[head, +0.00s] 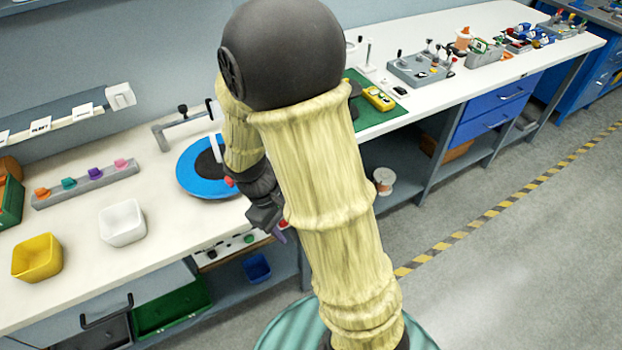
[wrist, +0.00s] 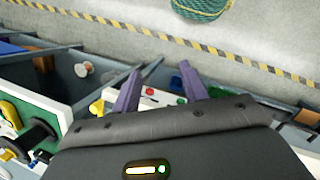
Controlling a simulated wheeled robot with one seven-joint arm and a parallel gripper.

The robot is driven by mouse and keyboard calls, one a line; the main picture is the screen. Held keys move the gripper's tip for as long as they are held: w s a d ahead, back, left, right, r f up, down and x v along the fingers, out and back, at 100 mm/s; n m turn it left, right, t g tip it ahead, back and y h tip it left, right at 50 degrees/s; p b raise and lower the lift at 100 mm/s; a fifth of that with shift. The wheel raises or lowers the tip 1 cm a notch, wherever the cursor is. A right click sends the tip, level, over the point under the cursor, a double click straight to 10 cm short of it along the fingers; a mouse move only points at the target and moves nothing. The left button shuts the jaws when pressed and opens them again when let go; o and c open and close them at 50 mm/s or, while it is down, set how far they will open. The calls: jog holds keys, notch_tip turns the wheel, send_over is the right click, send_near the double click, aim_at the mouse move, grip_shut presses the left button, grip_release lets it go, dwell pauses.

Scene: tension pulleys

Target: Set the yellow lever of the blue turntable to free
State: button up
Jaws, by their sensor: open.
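The blue turntable (head: 190,178), a blue disc with a dark centre, lies on the white bench at the middle left in the head view. My arm covers its right side.
A grey clamp arm (head: 178,127) stands behind the turntable. A white bin (head: 122,223) and a yellow bin (head: 37,257) stand left on the bench. A button panel (head: 232,247) sits under the front edge; a green mat (head: 366,116) lies right.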

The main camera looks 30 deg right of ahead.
jog(key=w+a+f+n+t+h+b, duration=0.1)
jog(key=w+f+n+t+h, duration=0.1)
jog(key=w+f+n+h, duration=0.3)
jog(key=w+a+f+n+t+h+b, duration=0.1)
jog(key=w+f+n+t+h, duration=0.2)
jog(key=w+n+h, duration=0.6)
jog(key=shift+f+n+h, duration=0.3)
jog(key=shift+f+h, duration=0.1)
jog(key=shift+f, duration=0.5)
jog(key=w+d+p, duration=0.1)
jog(key=d, duration=0.4)
jog(key=w+d+p, duration=0.1)
jog(key=d+p, duration=0.1)
jog(key=d, duration=0.4)
jog(key=w+d+p, duration=0.1)
jog(key=d, duration=0.5)
jog(key=shift+w, duration=0.1)
grip_shut()
